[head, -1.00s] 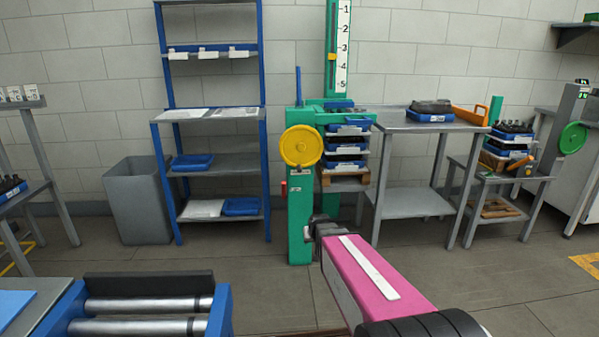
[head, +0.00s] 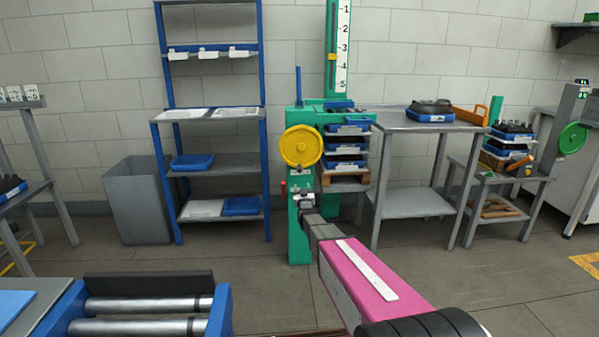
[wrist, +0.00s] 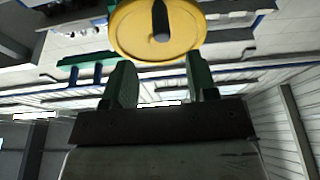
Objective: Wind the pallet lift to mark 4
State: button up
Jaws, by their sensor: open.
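The green pallet lift (head: 299,235) stands against the back wall. Its yellow handwheel (head: 301,147) faces me; the wrist view shows the wheel (wrist: 135,38) with a dark handle knob (wrist: 160,22) sticking out of it. A white scale (head: 343,50) carries marks 1 to 5 from top down, and its yellow pointer (head: 332,57) sits between 3 and 4. A wooden pallet (head: 345,183) with stacked blue trays (head: 347,148) is on the lift. My gripper (head: 304,197) is open and empty, just below the wheel. In the wrist view its fingers (wrist: 161,78) stand apart, short of the knob.
A metal table (head: 415,203) with a blue tray stands right of the lift. A blue shelf rack (head: 168,195) and a grey bin (head: 140,210) are to its left. A roller conveyor (head: 150,305) is at front left. The floor before the lift is clear.

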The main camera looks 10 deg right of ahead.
aim_at(300, 170)
jog(key=shift+t, duration=0.5)
jog(key=x, duration=1.1)
jog(key=shift+w+r, duration=0.25)
jog(key=shift+r, duration=0.05)
grip_shut()
